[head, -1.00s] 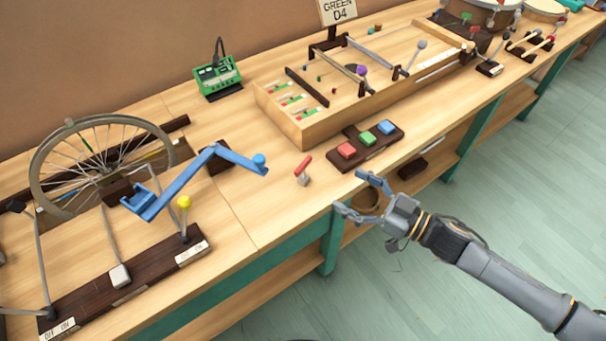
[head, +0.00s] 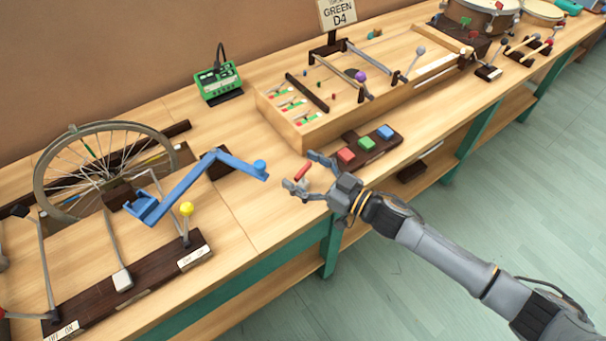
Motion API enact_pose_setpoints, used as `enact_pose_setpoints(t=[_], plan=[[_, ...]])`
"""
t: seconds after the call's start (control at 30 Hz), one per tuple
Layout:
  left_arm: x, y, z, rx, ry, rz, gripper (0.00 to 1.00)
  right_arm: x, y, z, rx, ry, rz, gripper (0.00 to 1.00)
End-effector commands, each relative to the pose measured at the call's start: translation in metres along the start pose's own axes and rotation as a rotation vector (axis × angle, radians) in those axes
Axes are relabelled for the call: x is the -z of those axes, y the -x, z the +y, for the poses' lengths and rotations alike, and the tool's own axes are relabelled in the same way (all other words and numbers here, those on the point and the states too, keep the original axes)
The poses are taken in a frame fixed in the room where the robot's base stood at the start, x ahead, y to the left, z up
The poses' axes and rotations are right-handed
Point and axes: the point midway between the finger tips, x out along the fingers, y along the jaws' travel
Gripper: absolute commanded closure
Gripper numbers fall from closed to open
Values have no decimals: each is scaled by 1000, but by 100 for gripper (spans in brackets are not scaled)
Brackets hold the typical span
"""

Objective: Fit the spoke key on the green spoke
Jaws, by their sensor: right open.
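The small tool with a red handle and a grey head, seemingly the spoke key (head: 302,173), is on the bench near its front edge. My right gripper (head: 299,172) is open, with its fingers on either side of this tool; I cannot tell whether they touch it. The spoked wheel (head: 150,134) stands upright at the left, partly behind a blue arm. My left gripper is out of view.
A blue arm (head: 185,188) with a blue knob reaches between the wheel and the tool. A dark lever board (head: 130,283) lies in front of the wheel. A block with red, green and blue buttons (head: 367,143) sits just right of my gripper. A green tuner (head: 218,80) stands behind.

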Motion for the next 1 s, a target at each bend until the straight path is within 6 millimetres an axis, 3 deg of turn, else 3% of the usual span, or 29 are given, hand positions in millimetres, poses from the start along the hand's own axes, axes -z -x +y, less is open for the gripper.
enact_pose_setpoints(t=[0.13, 0.17, 0.43, 0.77, 1.0], plan=[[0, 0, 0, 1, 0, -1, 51, 0, 0, 0, 0, 0, 0, 17], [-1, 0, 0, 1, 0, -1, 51, 0, 0, 0, 0, 0, 0, 21], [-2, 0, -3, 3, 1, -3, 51, 0, 0, 0, 0, -1, 0, 76], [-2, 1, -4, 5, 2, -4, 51, 3, 0, 0, 0, 0, 1, 77], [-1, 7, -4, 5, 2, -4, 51, 30, 0, 1, 1, 3, 2, 77]])
